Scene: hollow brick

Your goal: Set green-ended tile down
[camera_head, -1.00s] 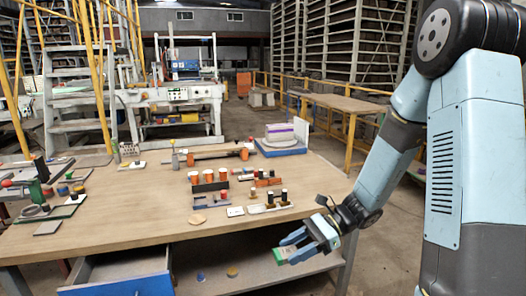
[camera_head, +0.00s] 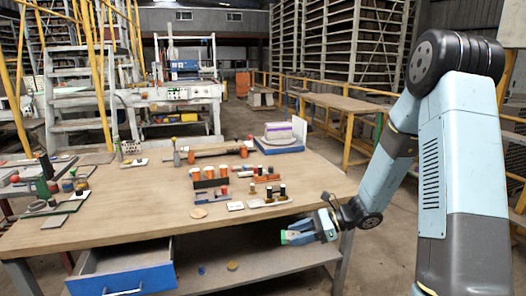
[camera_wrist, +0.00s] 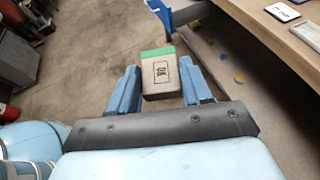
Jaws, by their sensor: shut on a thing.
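My gripper (camera_head: 297,234) is in front of the wooden table's front edge, at the right, at about the height of the lower shelf in the head view. It is shut on the green-ended tile (camera_head: 284,237). In the wrist view the tile (camera_wrist: 161,75) sits between my two blue fingers (camera_wrist: 160,88), with its green end pointing away and a dark printed mark on its pale face. Nothing shows under the tile but floor well below it.
A blue drawer (camera_head: 125,278) stands open below. The lower shelf (camera_head: 255,262) bears small discs. The table's front left is clear.

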